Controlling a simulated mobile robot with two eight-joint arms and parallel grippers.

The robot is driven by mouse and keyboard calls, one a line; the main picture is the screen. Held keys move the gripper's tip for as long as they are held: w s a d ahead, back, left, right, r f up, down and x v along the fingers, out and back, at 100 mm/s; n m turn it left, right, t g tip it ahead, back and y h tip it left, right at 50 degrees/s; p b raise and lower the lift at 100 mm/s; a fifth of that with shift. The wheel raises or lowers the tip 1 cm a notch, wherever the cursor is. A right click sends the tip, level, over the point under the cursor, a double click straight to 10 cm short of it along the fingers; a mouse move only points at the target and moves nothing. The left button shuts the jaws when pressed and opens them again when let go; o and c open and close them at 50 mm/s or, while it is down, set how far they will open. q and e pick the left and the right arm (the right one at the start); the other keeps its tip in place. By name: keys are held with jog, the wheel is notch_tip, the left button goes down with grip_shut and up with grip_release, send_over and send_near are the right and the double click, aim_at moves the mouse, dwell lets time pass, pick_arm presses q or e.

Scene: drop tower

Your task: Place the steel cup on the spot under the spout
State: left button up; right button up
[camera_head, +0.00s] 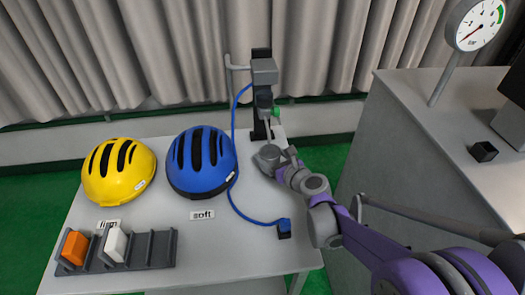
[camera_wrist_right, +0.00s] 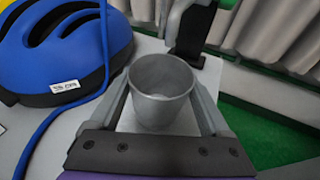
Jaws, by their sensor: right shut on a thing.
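My right gripper (camera_head: 272,156) is at the back right of the table, just in front of the black tower (camera_head: 261,95) with the grey head. In the right wrist view its two fingers are shut on the steel cup (camera_wrist_right: 160,105), one on each side. The cup is grey, upright and looks empty. The tower's lower part (camera_wrist_right: 190,30) stands just behind the cup in that view. I cannot tell whether the cup touches the table. The spot under the spout is not clearly visible. My left gripper is not in view.
A yellow helmet (camera_head: 120,173) and a blue helmet (camera_head: 182,175) sit left of the gripper. A blue hose (camera_head: 233,150) curves down from the tower. A rack (camera_head: 150,252) with orange and white blocks is at front left. A grey cabinet (camera_head: 405,140) stands right.

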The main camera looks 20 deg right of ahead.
jog(key=shift+w+a+f+b, duration=0.1)
jog(key=shift+w+f+b, duration=0.25)
jog(key=shift+f, duration=0.25)
jog(key=shift+w+a+f+b, duration=0.1)
jog(key=shift+w+f+b, duration=0.1)
jog(key=shift+w+f, duration=0.25)
jog(key=shift+s+d+f, duration=0.1)
jog(key=shift+d, duration=0.05)
jog(key=shift+c, duration=0.8)
jog(key=shift+s+d+r, duration=0.15)
jog(key=shift+s+r, duration=0.15)
jog(key=shift+s, duration=0.1)
jog(key=shift+s+r, duration=0.1)
jog(key=shift+s, duration=0.15)
jog(key=shift+w+f, duration=0.25)
jog(key=shift+f, duration=0.15)
jog(key=o, duration=1.3)
jog(key=shift+o, duration=0.5)
jog(key=shift+r, duration=0.1)
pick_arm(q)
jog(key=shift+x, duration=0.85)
pick_arm(e)
jog(key=shift+s, duration=0.1)
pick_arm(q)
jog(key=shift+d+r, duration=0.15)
pick_arm(e)
jog(key=shift+r, duration=0.15)
